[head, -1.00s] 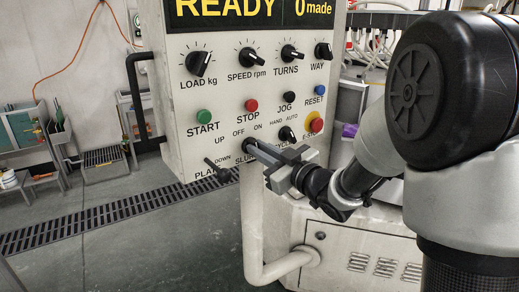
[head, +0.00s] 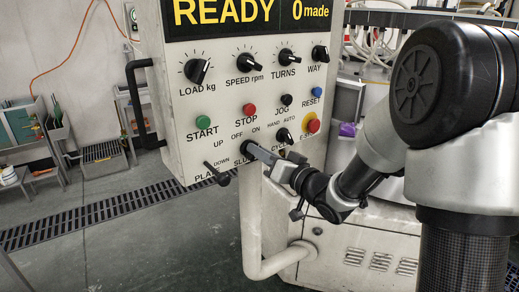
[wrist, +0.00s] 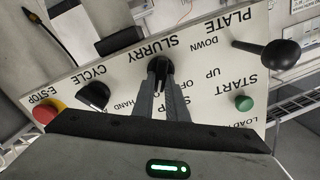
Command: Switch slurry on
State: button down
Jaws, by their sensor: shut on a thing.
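The slurry switch (wrist: 159,69) is a black knob on the lower part of the white control panel. In the wrist view, which shows the panel upside down, it sits between my two grey fingers, under its SLURRY label. My gripper (head: 256,152) is shut on this knob and reaches it from the right in the head view. There the fingers hide most of the knob and part of its lettering. The OFF and ON marks (head: 247,131) show above it in the head view. I cannot tell which mark the knob points to.
The plate lever (head: 219,174) sticks out left of the switch. The cycle knob (head: 283,136) and the red E-STOP button (head: 313,125) are close on the right. The green START (head: 203,121) and red STOP (head: 249,110) buttons are above. The display reads READY.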

dwell(0.6)
jog(key=c, duration=1.8)
grip_release()
jog(key=shift+o, duration=0.2)
jog(key=shift+d, duration=0.1)
jog(key=b+v, duration=0.4)
jog(key=v, duration=1.3)
jog(key=shift+s, duration=0.25)
